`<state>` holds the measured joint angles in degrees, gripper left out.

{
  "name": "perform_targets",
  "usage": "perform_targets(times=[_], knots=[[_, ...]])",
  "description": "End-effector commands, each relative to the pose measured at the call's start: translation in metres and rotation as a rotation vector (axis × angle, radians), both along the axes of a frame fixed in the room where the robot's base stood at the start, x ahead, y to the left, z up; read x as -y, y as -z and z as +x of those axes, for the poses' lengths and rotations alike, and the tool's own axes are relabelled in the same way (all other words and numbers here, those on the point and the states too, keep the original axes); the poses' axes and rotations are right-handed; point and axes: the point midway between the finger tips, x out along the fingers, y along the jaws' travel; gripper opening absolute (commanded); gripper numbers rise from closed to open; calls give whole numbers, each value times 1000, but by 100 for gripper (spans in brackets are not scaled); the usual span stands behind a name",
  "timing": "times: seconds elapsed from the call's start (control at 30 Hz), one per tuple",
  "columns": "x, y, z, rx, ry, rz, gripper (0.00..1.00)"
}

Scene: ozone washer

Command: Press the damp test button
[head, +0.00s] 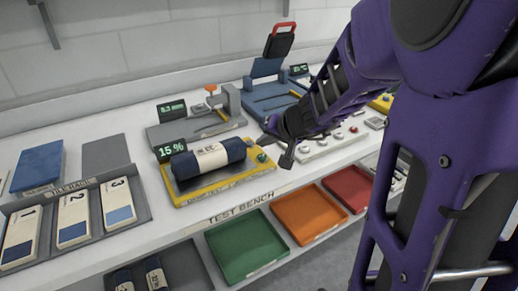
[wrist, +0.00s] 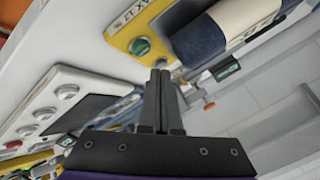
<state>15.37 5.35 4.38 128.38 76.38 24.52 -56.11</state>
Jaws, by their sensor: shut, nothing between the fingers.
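The damp tester is a yellow-edged tray (head: 205,197) with a dark display reading 15 % (head: 171,150). A navy roll with a white band (head: 208,160) lies on it. The round green button (head: 262,157) is at the tray's right end; it also shows in the wrist view (wrist: 140,46), just ahead and left of the fingertips. My gripper (head: 258,142) is above and close beside the button, its fingers together and empty. In the wrist view the fingertips (wrist: 160,73) appear apart from the button, but the exact gap is unclear.
A grey clamp device (head: 200,128) and a blue press (head: 270,95) stand behind. Green (head: 245,245), orange (head: 306,213) and red (head: 348,189) trays sit below the bench front.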

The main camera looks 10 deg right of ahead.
Motion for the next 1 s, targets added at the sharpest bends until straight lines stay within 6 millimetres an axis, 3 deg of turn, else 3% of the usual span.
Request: perform_targets(times=[0.03, 0.3, 1.0], knots=[[0, -10, 0, 1, 0, -1, 0], [0, -34, 0, 1, 0, -1, 0], [0, -35, 0, -1, -1, 0, 0]])
